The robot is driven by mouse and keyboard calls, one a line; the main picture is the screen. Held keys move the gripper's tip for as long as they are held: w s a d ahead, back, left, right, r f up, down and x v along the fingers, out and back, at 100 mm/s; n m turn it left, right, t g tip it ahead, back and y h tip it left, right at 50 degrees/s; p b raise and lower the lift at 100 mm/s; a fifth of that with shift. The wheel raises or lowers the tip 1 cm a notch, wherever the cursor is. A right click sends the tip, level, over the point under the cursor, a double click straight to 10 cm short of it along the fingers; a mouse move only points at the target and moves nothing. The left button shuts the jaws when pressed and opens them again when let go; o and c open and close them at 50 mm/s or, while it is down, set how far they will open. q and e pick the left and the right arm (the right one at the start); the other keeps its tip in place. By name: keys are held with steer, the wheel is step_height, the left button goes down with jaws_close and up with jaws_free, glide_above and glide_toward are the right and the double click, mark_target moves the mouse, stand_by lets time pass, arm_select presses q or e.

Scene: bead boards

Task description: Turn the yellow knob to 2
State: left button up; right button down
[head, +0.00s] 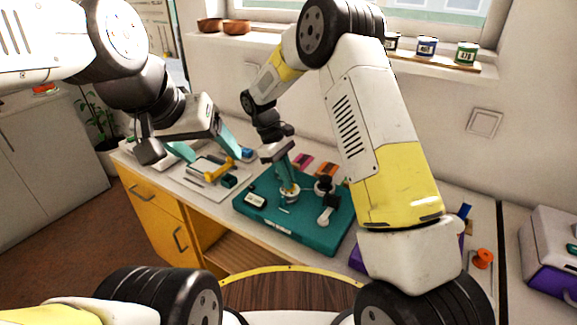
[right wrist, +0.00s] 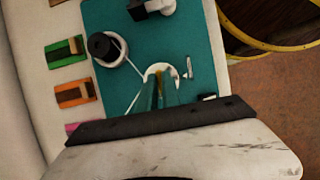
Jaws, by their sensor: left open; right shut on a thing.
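The yellow knob (head: 290,189) sits on a white round dial on the teal board (head: 262,225). My right gripper (head: 287,183) reaches down from above and is shut on the knob. In the right wrist view the yellow of the knob (right wrist: 160,76) shows between the teal fingers (right wrist: 158,90), with the white dial ring around them. The fingers hide most of the knob, and I cannot read the dial marks or the setting. My left gripper (head: 216,160) is open and empty, above a white board to the left with a yellow part on it.
The teal board also carries a black round knob (right wrist: 102,46), a white lever part (head: 326,214) and a small white box (head: 255,200). Coloured blocks (right wrist: 70,50) lie along its far side. An orange spool (head: 483,258) stands at the right.

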steer(key=c, duration=1.5)
jaws_free()
steer(key=shift+c, duration=0.2)
steer(key=v, duration=0.8)
steer(key=shift+d+r, duration=0.1)
